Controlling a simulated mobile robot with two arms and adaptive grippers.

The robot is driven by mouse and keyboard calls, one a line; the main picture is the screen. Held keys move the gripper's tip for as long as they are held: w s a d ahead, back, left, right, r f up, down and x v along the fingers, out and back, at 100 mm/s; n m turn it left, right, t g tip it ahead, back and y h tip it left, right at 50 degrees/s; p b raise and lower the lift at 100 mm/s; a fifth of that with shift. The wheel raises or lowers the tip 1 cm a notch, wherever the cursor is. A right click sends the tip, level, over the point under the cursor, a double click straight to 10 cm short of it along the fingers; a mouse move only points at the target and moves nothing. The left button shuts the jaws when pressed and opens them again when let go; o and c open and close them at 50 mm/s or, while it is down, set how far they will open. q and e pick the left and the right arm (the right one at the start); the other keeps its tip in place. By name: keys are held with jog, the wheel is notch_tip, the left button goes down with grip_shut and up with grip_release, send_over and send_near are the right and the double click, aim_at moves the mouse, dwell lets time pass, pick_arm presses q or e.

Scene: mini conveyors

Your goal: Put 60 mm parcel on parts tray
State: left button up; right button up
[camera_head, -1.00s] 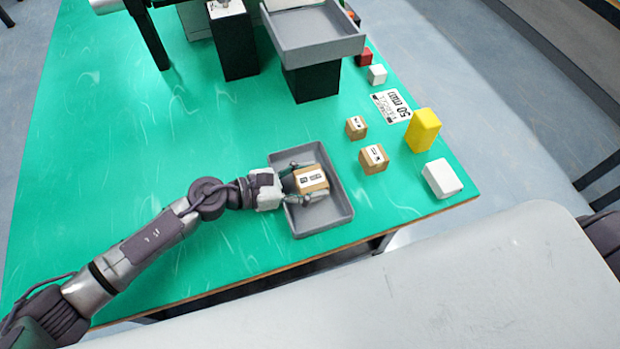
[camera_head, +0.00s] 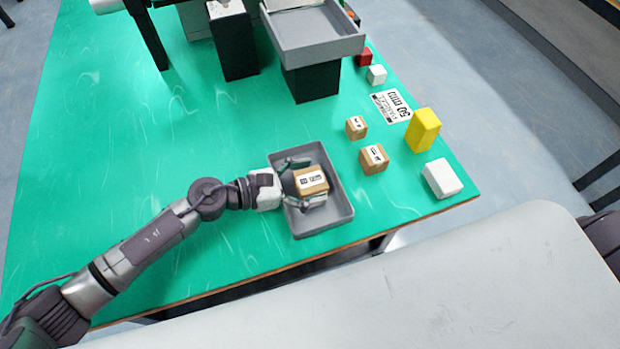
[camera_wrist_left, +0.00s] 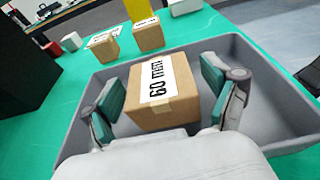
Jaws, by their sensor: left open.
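The 60 mm parcel (camera_head: 311,180) is a brown box with a white label. It sits inside the grey parts tray (camera_head: 334,219) on the green table. In the left wrist view the parcel (camera_wrist_left: 178,105) shows its "60 mm" label, with the tray wall (camera_wrist_left: 262,75) around it. My left gripper (camera_head: 305,180) is open around the parcel, one finger on each side. In the left wrist view the fingers of my left gripper (camera_wrist_left: 166,95) stand apart from the parcel's sides, with gaps. My right gripper is not in view.
Two smaller brown parcels (camera_head: 374,159) (camera_head: 356,127) stand right of the tray. A yellow block (camera_head: 423,130), a white block (camera_head: 442,178), a white cube (camera_head: 376,75) and a red cube (camera_head: 364,57) lie beyond. A raised grey tray (camera_head: 315,45) stands at the back. The table's left is clear.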

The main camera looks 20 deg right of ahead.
pick_arm(q)
jog(key=b+v, duration=0.3)
jog(key=v, duration=0.8)
jog(key=shift+f, duration=0.1)
jog(key=shift+a+r, duration=0.3)
jog(key=shift+a, duration=0.2)
